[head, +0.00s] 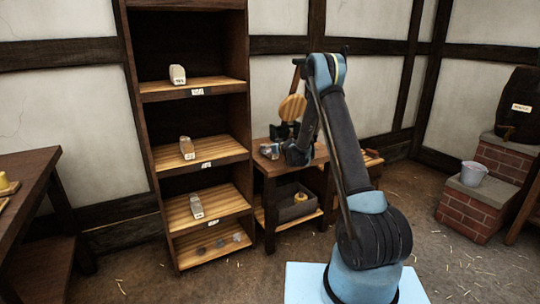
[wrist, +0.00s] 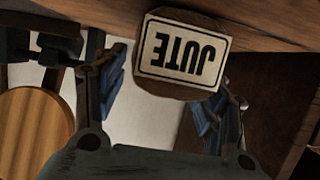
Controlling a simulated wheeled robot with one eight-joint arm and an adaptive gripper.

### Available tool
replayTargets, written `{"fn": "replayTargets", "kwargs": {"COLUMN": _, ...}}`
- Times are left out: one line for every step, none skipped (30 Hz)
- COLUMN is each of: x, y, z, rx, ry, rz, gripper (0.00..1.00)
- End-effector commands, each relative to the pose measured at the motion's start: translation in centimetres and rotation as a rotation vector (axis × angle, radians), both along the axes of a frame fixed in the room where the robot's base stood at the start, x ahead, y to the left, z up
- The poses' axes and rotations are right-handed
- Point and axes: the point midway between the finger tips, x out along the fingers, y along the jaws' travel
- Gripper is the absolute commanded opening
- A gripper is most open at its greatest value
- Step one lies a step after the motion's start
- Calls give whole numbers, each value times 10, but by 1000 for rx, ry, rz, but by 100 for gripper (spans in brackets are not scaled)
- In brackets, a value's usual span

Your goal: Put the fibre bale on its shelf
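A brown fibre bale with a white JUTE label (wrist: 183,55) is at the top middle of the wrist view, label upside down, against a wooden surface. My gripper (wrist: 160,95) is open, its blue finger pads on either side of the bale; a gap shows at the left pad, while the right pad is close to the bale's edge. In the head view my gripper (head: 273,150) is low over the small wooden table (head: 262,166); the bale cannot be made out there. The tall shelf unit (head: 245,120) stands left of it, with small labels on its board edges, too small to read.
Pale labelled blocks stand on the upper (head: 177,75), middle (head: 187,148) and lower (head: 196,206) boards. A round wooden disc (head: 292,107) stands behind my gripper. A grey bin (head: 298,207) sits under the small table. A bench (head: 28,180) is at left.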

Motion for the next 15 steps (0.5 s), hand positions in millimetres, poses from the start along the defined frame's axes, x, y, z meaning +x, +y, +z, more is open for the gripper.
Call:
{"fn": "replayTargets", "kwargs": {"x": 0, "y": 0, "z": 0, "rx": 0, "ry": 0, "rz": 0, "gripper": 45}}
{"fn": "replayTargets", "kwargs": {"x": 0, "y": 0, "z": 0, "rx": 0, "ry": 0, "rz": 0, "gripper": 38}}
{"fn": "replayTargets", "kwargs": {"x": 0, "y": 0, "z": 0, "rx": 0, "ry": 0, "rz": 0, "gripper": 29}}
{"fn": "replayTargets", "kwargs": {"x": 0, "y": 0, "z": 0, "rx": 0, "ry": 0, "rz": 0, "gripper": 22}}
{"fn": "replayTargets", "kwargs": {"x": 0, "y": 0, "z": 0, "rx": 0, "ry": 0, "rz": 0, "gripper": 19}}
{"fn": "replayTargets", "kwargs": {"x": 0, "y": 0, "z": 0, "rx": 0, "ry": 0, "rz": 0, "gripper": 19}}
{"fn": "replayTargets", "kwargs": {"x": 0, "y": 0, "z": 0, "rx": 0, "ry": 0, "rz": 0, "gripper": 19}}
{"fn": "replayTargets", "kwargs": {"x": 0, "y": 0, "z": 0, "rx": 0, "ry": 0, "rz": 0, "gripper": 14}}
{"fn": "replayTargets", "kwargs": {"x": 0, "y": 0, "z": 0, "rx": 0, "ry": 0, "rz": 0, "gripper": 14}}
{"fn": "replayTargets", "kwargs": {"x": 0, "y": 0, "z": 0, "rx": 0, "ry": 0, "rz": 0, "gripper": 14}}
{"fn": "replayTargets", "kwargs": {"x": 0, "y": 0, "z": 0, "rx": 0, "ry": 0, "rz": 0, "gripper": 14}}
{"fn": "replayTargets", "kwargs": {"x": 0, "y": 0, "z": 0, "rx": 0, "ry": 0, "rz": 0, "gripper": 14}}
{"fn": "replayTargets", "kwargs": {"x": 0, "y": 0, "z": 0, "rx": 0, "ry": 0, "rz": 0, "gripper": 14}}
{"fn": "replayTargets", "kwargs": {"x": 0, "y": 0, "z": 1, "rx": 0, "ry": 0, "rz": 0, "gripper": 14}}
{"fn": "replayTargets", "kwargs": {"x": 0, "y": 0, "z": 2, "rx": 0, "ry": 0, "rz": 0, "gripper": 14}}
